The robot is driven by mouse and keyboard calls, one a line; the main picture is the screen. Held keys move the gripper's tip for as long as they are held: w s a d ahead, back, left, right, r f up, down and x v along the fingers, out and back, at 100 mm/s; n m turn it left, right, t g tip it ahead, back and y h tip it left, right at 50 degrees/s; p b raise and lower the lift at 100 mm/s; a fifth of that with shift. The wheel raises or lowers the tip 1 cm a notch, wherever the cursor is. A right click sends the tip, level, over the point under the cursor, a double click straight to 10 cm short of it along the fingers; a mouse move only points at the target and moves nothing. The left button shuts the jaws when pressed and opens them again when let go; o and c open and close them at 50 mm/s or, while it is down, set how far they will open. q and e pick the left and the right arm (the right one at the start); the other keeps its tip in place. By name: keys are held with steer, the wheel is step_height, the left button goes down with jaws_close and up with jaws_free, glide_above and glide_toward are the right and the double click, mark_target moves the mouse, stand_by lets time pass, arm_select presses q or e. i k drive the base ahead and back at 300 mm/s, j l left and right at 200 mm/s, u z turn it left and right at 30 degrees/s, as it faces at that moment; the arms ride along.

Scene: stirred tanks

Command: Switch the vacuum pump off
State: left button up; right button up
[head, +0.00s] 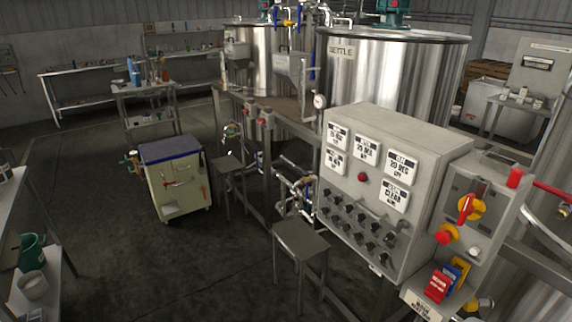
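No vacuum pump can be told for sure in the head view. A grey control panel (398,165) stands at the right, with white display plates, a red lamp (362,177) and rows of small black knobs (352,222). Their labels are too small to read. To its right a grey switch box (478,190) carries a red rotary handle on a yellow plate (467,208) and a red button on yellow (445,235). Which control belongs to the pump cannot be told. Neither of my grippers is in view.
Steel tanks (395,85) stand behind the panel. Stools (300,240) and pipework (297,190) stand in front of the tank frame. A cream cabinet with a blue top (175,178) stands left of centre. The dark floor (150,270) between it and the left bench is clear.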

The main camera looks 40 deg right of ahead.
mark_target(390, 236)
steer(key=i+z, duration=0.45)
steer(key=i+j+z, duration=0.25)
steer(key=z, duration=0.25)
steer(key=i+j+z, duration=0.45)
steer(key=k+l, duration=0.1)
